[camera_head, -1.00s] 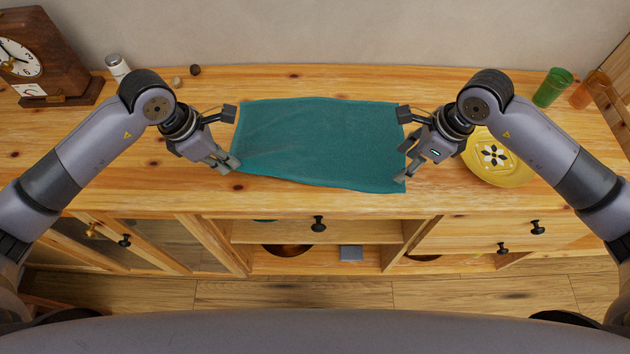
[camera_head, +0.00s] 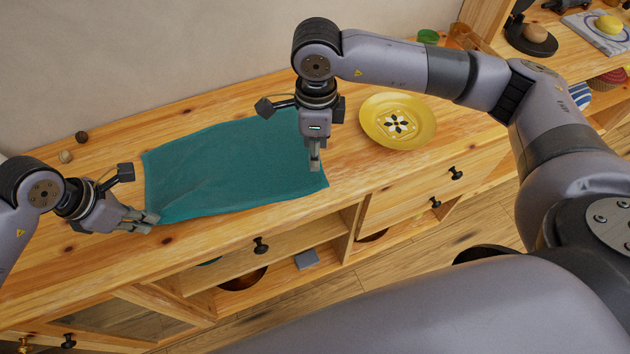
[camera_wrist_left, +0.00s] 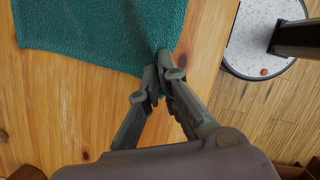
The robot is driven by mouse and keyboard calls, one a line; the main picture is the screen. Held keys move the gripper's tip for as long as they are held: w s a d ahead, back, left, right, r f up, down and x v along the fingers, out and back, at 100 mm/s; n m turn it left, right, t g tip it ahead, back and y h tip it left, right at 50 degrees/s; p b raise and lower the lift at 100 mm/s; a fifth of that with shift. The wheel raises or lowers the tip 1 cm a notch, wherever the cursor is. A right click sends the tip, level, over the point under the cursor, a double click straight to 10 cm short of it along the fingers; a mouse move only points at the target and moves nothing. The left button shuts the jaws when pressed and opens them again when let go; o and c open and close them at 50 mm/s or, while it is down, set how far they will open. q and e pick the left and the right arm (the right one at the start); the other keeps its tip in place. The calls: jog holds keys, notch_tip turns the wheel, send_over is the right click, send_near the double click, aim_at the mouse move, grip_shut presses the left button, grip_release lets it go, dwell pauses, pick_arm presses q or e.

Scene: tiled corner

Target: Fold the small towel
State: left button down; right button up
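A teal towel (camera_head: 225,168) lies spread nearly flat on the wooden cabinet top, with slight wrinkles at its left. My left gripper (camera_head: 153,221) is at its front left corner. In the left wrist view, the fingertips (camera_wrist_left: 160,82) are close together with the towel's corner (camera_wrist_left: 150,50) pinched between them. The right gripper and wrist hide part of the towel's right edge.
A yellow plate (camera_head: 372,135) with a dark flower pattern lies right of the towel. A green cup (camera_head: 428,37) stands at the back right, and two small balls (camera_head: 66,156) lie at the left. The cabinet's front edge runs just before the towel.

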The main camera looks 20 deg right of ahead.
aim_at(316, 185)
notch_tip(316, 185, down, 10)
jog(key=shift+r, duration=0.1)
dwell(0.5)
jog(key=shift+c, duration=0.3)
grip_shut()
dwell(0.9)
dwell(0.4)
jog(key=shift+r, duration=2.4)
